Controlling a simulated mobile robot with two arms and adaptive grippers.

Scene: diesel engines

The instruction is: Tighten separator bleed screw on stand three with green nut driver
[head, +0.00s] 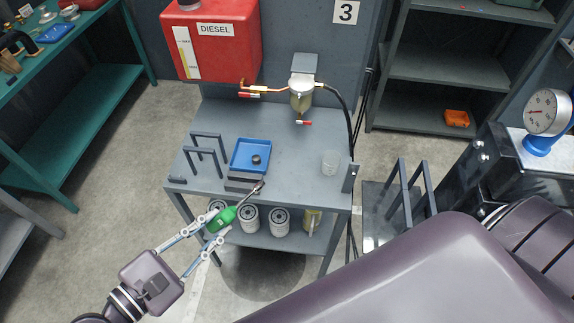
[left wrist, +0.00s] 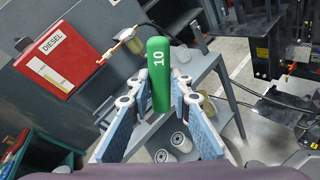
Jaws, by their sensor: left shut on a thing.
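My left gripper (head: 214,232) is shut on the green nut driver (head: 223,218), in front of the stand's front edge. The driver's shaft points up and right over the front of the stand top. In the left wrist view the green handle (left wrist: 159,70), marked 10, stands between my fingers. The fuel separator (head: 301,98) hangs on the back panel beside the "3" sign (head: 345,11), well apart from the driver. Its bowl is yellowish, with a red-handled valve below. The bleed screw is too small to make out. My right gripper is not in view.
The grey stand (head: 292,150) carries a blue tray (head: 250,155) with a small dark part, dark rack frames (head: 207,150) and a clear beaker (head: 330,161). White filters (head: 279,221) stand on its lower shelf. A red diesel tank (head: 213,45) hangs at the back left.

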